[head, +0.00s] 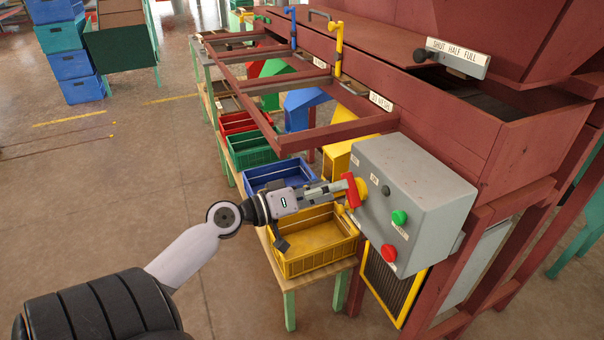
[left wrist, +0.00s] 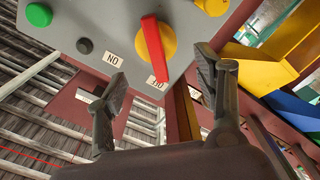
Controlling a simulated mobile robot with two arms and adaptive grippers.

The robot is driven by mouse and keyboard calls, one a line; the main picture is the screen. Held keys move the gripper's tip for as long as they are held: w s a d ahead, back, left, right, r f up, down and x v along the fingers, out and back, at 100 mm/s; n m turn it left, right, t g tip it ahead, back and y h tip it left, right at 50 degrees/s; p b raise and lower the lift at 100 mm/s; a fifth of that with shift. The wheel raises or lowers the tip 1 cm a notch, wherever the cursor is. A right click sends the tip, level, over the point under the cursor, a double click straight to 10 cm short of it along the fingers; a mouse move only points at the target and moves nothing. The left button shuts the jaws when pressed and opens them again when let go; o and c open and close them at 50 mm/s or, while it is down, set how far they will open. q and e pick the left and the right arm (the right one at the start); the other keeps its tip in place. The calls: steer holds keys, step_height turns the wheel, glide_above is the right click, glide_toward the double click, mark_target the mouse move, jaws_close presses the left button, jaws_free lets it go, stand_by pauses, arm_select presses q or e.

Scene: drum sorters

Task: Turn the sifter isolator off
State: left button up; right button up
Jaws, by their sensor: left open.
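The sifter isolator is a red bar handle (head: 351,190) on a yellow disc (head: 362,189), on the front of a grey control box (head: 415,185). In the left wrist view the red handle (left wrist: 154,48) runs nearly up and down across the disc (left wrist: 166,42). Its lower tip covers part of a label I cannot fully read. An upside-down "ON" label (left wrist: 114,59) is to the left. My left gripper (head: 338,192) is open at the handle. In the wrist view its fingers (left wrist: 160,85) stand either side of the lower tip, apart from it. My right gripper is out of view.
The box also carries a green button (head: 399,217), a red button (head: 389,253) and a small dark one (head: 385,190). A yellow crate (head: 312,262) and a blue crate (head: 280,175) stand on a bench beneath my left arm.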

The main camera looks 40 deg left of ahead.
arm_select(q)
steer(key=v, duration=0.8)
steer(key=s+a+f+n+g+y+p, duration=0.1)
steer(key=a+f+n+g+y, duration=0.15)
steer(key=f, duration=1.25)
steer(key=a+f+n+g+y+p, duration=0.1)
steer(key=a+f+g+y, duration=0.15)
steer(key=f, duration=1.25)
steer(key=s+d+f+m+g+y, duration=0.1)
steer(key=s+d+f+g, duration=0.1)
steer(key=s+f, duration=0.45)
steer(key=s+d+f+m+g, duration=0.1)
steer(key=s+d+f+g, duration=0.15)
steer(key=f, duration=0.75)
steer(key=s+d+f+m+g, duration=0.2)
steer(key=s+d+f, duration=0.3)
steer(key=s, duration=0.3)
steer(key=s+d+f+m+g+p, duration=0.1)
steer(key=s+d+f+m+g, duration=0.1)
steer(key=s+d+f, duration=0.3)
steer(key=s+d+f+m+g+p, duration=0.1)
steer(key=s+d+f+m, duration=0.3)
steer(key=s, duration=0.6)
steer(key=shift+s+d+f+m+g+y, duration=0.35)
steer(key=shift+d+f+g+y, duration=0.05)
steer(key=shift+d+f+g, duration=0.2)
